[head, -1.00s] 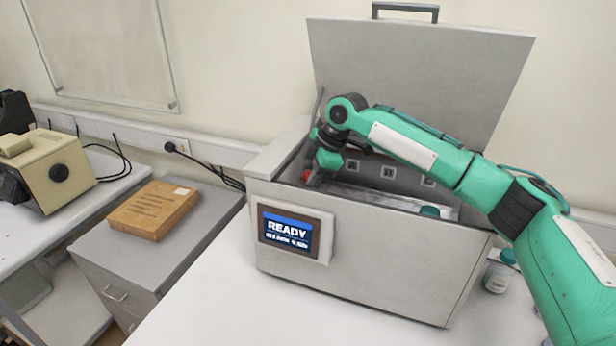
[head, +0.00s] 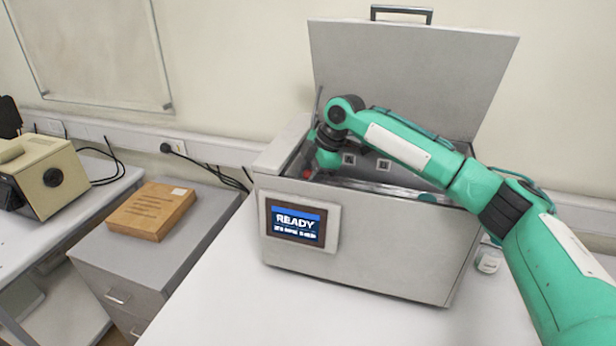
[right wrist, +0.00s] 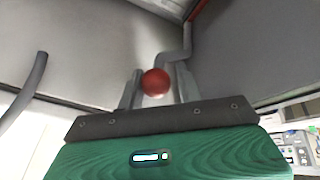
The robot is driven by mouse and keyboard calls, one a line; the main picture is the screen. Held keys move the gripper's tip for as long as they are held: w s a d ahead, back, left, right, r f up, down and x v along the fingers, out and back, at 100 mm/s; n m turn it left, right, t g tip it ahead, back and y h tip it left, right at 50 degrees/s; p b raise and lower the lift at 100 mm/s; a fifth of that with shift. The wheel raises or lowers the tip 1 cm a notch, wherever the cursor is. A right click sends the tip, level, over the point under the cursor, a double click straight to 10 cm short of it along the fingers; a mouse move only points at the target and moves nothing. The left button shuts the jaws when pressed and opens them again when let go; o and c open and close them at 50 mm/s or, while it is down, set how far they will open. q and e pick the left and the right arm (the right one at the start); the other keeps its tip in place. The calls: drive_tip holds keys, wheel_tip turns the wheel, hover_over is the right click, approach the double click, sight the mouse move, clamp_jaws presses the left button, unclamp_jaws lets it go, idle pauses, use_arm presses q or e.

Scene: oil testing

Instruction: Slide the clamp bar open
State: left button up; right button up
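The grey box-shaped tester (head: 365,245) stands on the white table with its lid (head: 410,75) up. My right gripper (head: 308,172) reaches into its left end, partly hidden by the front wall and my wrist. In the right wrist view, a red ball knob (right wrist: 155,82) sits between the two fingers of my right gripper (right wrist: 157,88). A bent grey bar (right wrist: 177,55) rises behind the knob. The fingers lie close to the knob's sides; whether they press on it is unclear. The knob also shows as a red spot in the head view (head: 306,175). My left gripper is out of view.
A screen (head: 295,222) on the tester's front reads READY. A white jar (head: 488,260) stands right of the tester. A brown box (head: 151,211) lies on a grey cabinet at left, and a beige device (head: 45,175) stands farther left. The table's front left is clear.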

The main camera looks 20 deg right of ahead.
drive_tip(key=shift+d, duration=0.15)
drive_tip(key=shift+r, duration=0.15)
drive_tip(key=shift+d+r, duration=0.2)
drive_tip(key=shift+r, duration=0.05)
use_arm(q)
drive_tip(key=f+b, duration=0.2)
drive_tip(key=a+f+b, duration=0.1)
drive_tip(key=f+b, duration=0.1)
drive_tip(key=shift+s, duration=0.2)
use_arm(e)
drive_tip(key=v, duration=1.3)
drive_tip(key=shift+a+f, duration=0.1)
